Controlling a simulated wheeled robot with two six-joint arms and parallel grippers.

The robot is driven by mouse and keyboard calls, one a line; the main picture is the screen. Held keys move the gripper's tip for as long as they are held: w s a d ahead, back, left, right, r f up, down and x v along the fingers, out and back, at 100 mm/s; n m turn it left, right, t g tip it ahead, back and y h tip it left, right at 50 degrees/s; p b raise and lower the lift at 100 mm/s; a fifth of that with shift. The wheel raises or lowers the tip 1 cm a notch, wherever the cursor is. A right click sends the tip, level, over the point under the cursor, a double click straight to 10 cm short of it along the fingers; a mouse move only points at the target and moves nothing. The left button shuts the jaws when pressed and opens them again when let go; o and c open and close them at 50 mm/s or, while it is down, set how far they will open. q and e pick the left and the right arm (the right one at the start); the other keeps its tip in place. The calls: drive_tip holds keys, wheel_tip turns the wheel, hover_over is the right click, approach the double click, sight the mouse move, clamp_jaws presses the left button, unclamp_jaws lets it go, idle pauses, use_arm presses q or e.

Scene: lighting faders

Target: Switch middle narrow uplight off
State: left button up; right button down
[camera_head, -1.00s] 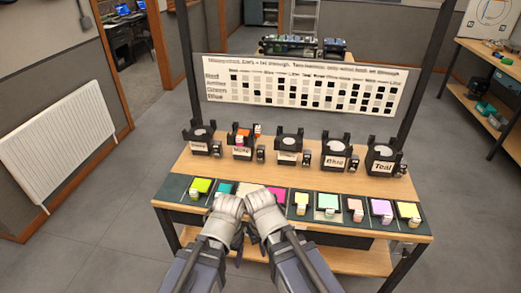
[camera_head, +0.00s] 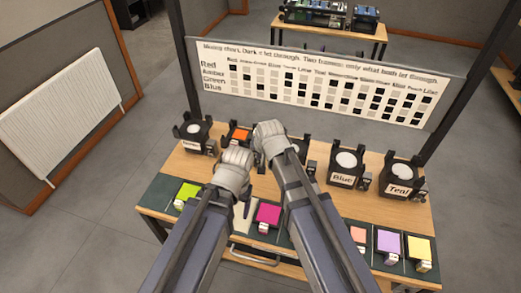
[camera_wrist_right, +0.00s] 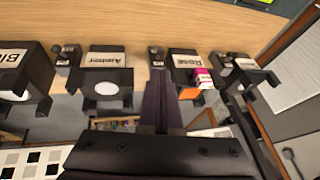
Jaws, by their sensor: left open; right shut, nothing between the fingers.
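The uplights are black holders with name cards in a row on the table. The one labelled Amber (camera_wrist_right: 108,62), with a white lens, is in the middle of the row; in the head view my right arm mostly hides it. Rose (camera_wrist_right: 187,63) holds an orange frame with a pink-and-white tab. A small black switch box (camera_wrist_right: 156,56) stands between Amber and Rose, and another (camera_wrist_right: 67,57) stands between Blue and Amber. My right gripper (camera_head: 270,138) is shut and empty; its fingers (camera_wrist_right: 158,90) point at the box beside Rose, contact unclear. My left gripper (camera_head: 235,168) is open, below Rose.
Blue (camera_head: 345,165) and Teal (camera_head: 400,178) stand to the right, and another uplight (camera_head: 195,133) at the left end. Colour frames, including a magenta one (camera_head: 267,214), lie along the front edge. A chart board (camera_head: 320,85) stands behind the row.

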sight(256, 164)
use_arm(q)
drive_tip(key=shift+w+d+r, duration=0.1)
drive_tip(key=shift+w, duration=0.15)
use_arm(e)
drive_tip(key=shift+w+r, duration=0.25)
drive_tip(key=shift+w, duration=0.25)
drive_tip(key=shift+w+f, duration=0.1)
drive_tip(key=shift+f, duration=0.05)
use_arm(q)
wheel_tip(256, 164, down, 13)
drive_tip(key=b, duration=1.2)
drive_tip(key=shift+r+b, duration=0.2)
drive_tip(key=shift+b, duration=0.1)
use_arm(e)
drive_tip(key=x, duration=1.3)
drive_tip(key=shift+w+a+f, duration=0.1)
drive_tip(key=shift+w+f, duration=0.15)
drive_tip(key=shift+f, duration=0.05)
